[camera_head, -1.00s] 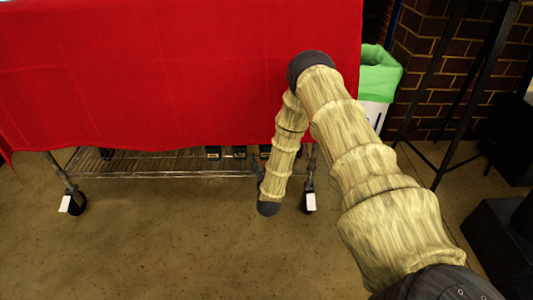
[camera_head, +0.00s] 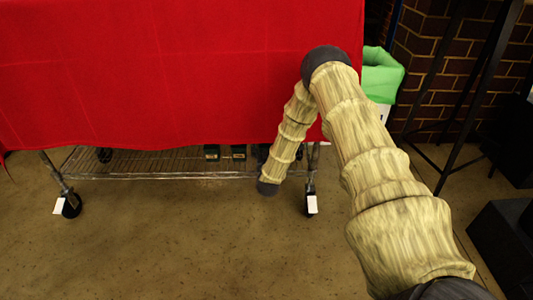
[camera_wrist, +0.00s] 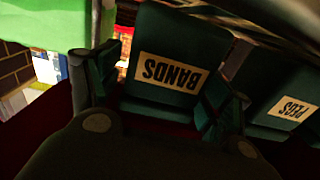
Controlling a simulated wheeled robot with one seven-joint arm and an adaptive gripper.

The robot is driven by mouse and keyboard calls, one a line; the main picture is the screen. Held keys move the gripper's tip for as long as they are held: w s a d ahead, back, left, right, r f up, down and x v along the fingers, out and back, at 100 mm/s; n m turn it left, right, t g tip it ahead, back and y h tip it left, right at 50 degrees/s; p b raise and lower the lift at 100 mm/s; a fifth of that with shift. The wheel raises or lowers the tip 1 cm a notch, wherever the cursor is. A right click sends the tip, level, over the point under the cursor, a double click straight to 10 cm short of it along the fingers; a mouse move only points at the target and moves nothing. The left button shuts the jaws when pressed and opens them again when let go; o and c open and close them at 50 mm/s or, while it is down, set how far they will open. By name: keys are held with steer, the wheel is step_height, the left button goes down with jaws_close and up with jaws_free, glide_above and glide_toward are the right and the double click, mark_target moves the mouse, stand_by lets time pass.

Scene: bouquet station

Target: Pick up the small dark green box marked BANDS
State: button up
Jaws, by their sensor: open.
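The dark green BANDS box (camera_wrist: 180,50) fills the upper middle of the wrist view, its pale label upside down. My gripper (camera_wrist: 158,88) is open, with one finger on each side of the box's near part. I cannot tell whether either finger touches it. In the head view my gripper is not clearly visible near the lower shelf. Small dark boxes stand there, and I cannot read which one is BANDS.
A dark green PEGS box (camera_wrist: 290,107) stands close to the right of BANDS in the wrist view. A red cloth (camera_head: 180,70) hangs over the wire shelf (camera_head: 150,163). A green-lined bin (camera_head: 382,75) stands at the right. The floor in front is clear.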

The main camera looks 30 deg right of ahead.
steer(key=c, duration=1.1)
steer(key=shift+r, duration=0.1)
